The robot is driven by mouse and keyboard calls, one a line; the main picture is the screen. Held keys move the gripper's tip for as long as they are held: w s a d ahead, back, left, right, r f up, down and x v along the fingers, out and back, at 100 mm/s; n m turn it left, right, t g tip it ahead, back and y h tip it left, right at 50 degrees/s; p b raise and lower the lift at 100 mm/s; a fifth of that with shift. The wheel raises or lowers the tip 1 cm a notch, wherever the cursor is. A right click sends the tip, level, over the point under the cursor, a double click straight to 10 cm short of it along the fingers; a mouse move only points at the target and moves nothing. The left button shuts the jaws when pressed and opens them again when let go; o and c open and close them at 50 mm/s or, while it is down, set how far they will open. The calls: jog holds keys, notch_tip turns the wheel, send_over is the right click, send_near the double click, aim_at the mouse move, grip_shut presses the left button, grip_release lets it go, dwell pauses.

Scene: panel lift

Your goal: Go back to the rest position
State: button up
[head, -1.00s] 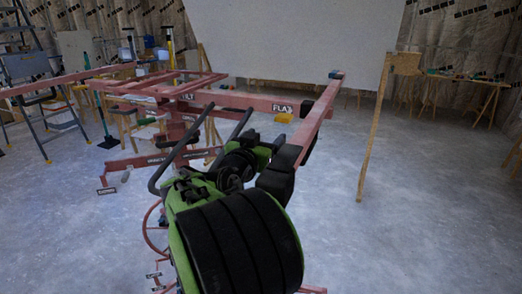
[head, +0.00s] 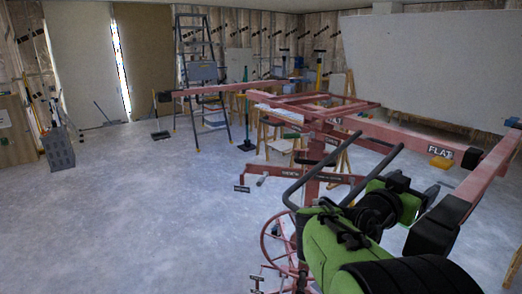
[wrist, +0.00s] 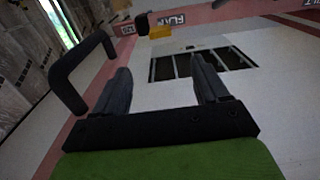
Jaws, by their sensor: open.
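My gripper (wrist: 163,88) shows in the wrist view with its two dark fingers apart and nothing between them. In the head view my green and black arm is at the lower right, in front of the red panel lift (head: 400,133); its fingertips cannot be made out there. The lift's red frame carries a "FLAT" label and a yellow block (head: 441,162). In the wrist view the yellow block (wrist: 160,32) is beyond the fingers, apart from them.
A large pale panel (head: 425,70) stands behind the lift. A stepladder (head: 196,70) and sawhorses are at the back. A grey crate (head: 58,148) stands at the left by the wall. The floor (head: 130,215) at left and centre is clear.

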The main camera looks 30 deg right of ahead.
jog(key=w+a+f+n+t+y, duration=0.1)
jog(key=a+f+n+t+y, duration=0.15)
jog(key=a+f+y, duration=0.4)
jog(key=w+a+f+n+t+y, duration=0.2)
jog(key=a+f+n+y, duration=0.15)
jog(key=a, duration=0.65)
jog(key=s+a+f+n+g+y, duration=0.1)
jog(key=s+a+f+n+y, duration=0.2)
jog(key=a, duration=0.6)
jog(key=s+a+f+n+y, duration=0.3)
jog(key=s+a+n, duration=0.4)
jog(key=a, duration=0.3)
jog(key=shift+a+f+g+y, duration=0.15)
jog(key=shift+g+y, duration=0.2)
jog(key=shift+y, duration=0.55)
